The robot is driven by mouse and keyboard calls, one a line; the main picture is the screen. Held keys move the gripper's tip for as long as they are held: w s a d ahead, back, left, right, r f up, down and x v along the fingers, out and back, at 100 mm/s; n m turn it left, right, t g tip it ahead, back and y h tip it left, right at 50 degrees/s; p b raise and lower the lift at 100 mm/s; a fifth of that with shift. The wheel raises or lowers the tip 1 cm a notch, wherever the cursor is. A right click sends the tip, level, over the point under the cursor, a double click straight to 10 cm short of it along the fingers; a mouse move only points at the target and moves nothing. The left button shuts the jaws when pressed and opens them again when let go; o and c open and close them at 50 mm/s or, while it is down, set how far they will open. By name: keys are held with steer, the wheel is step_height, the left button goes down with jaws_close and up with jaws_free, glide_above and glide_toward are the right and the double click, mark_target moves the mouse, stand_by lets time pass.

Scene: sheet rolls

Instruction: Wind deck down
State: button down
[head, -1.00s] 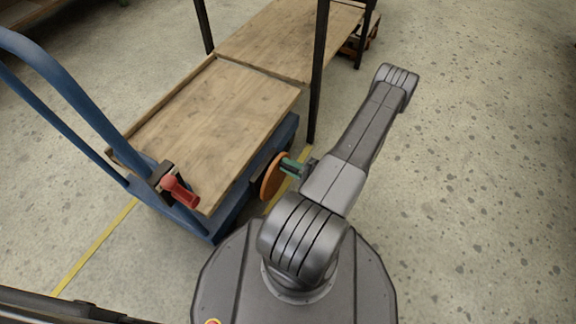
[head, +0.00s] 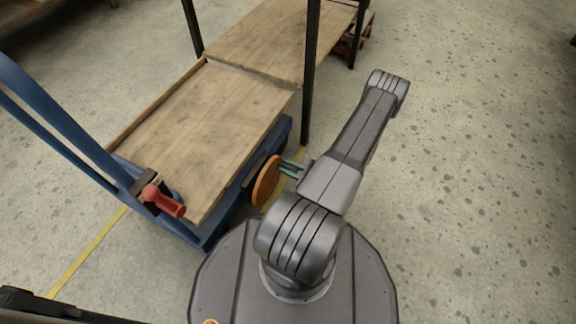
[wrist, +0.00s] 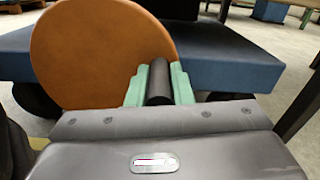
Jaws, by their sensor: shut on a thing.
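The deck (head: 205,115) is a wooden board on a blue cart, close to my left-front side. An orange disc-shaped wheel (head: 267,181) is on the cart's near side; it fills the left of the wrist view (wrist: 95,50). A black cylindrical grip (wrist: 159,80) shows in front of the wheel. My gripper (head: 291,169) is beside the wheel, its green fingers shut on the black grip, one on each side of it in the wrist view (wrist: 159,90). How the grip joins the wheel is hidden.
A wooden table (head: 262,40) with dark legs stands just beyond the deck's far edge; I cannot tell which surface is higher. A red-handled lever (head: 163,200) sits at the deck's near-left corner, by the blue push bar (head: 60,115). The floor (head: 480,180) on the right is clear.

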steer(key=shift+w+d+f+m, duration=0.1)
steer(key=shift+f+m, duration=0.4)
steer(key=shift+m, duration=0.25)
steer(key=shift+w+f+m, duration=0.1)
steer(key=shift+f+m, duration=0.35)
steer(key=shift+m, duration=0.3)
steer(key=c, duration=1.3)
jaws_free()
steer(key=shift+d, duration=0.1)
steer(key=p+v, duration=0.2)
steer(key=v, duration=0.5)
steer(key=shift+s+d, duration=0.1)
